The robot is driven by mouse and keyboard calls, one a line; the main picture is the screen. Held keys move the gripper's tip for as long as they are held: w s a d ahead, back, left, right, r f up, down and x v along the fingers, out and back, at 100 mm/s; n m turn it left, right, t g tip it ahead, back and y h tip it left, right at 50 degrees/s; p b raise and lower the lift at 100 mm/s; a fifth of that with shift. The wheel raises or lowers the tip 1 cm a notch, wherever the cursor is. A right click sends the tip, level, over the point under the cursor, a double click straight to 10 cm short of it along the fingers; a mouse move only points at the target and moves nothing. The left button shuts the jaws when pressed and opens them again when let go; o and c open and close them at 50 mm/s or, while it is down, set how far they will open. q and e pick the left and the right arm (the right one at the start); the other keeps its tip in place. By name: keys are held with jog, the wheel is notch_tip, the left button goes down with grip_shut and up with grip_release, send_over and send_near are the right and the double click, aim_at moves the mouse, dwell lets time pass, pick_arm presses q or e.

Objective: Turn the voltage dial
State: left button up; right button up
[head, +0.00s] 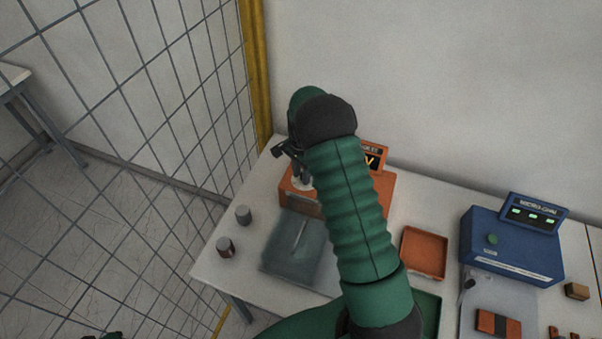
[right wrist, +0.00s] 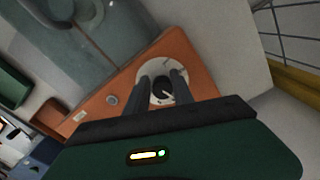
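The voltage dial (right wrist: 162,89) is a white disc with a black knob on the orange unit (right wrist: 190,58). In the head view the dial (head: 301,184) sits on the orange unit (head: 379,187), largely behind my right arm. A lit display with a "V" stands at the unit's back. My right gripper (head: 292,152) points down over the dial. In the right wrist view its two fingers (right wrist: 161,78) stand on either side of the black knob, with a small gap visible; firm contact cannot be made out. My left gripper is not clearly seen; only a dark green sliver shows at the lower left edge.
A clear grey tray (head: 290,262) lies before the orange unit, with two small cylinders (head: 243,214) (head: 225,246) to its left. An orange tray (head: 424,252) and a blue micro-ohm meter (head: 510,247) stand to the right. A wire fence (head: 160,110) borders the left.

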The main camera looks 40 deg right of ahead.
jog(key=shift+d, duration=0.4)
jog(key=shift+c, duration=1.1)
jog(key=shift+s+d+f, duration=0.1)
jog(key=shift+d+f, duration=0.05)
jog(key=shift+d, duration=0.4)
grip_shut()
pick_arm(q)
jog(key=shift+d+r, duration=0.1)
jog(key=shift+d, duration=0.45)
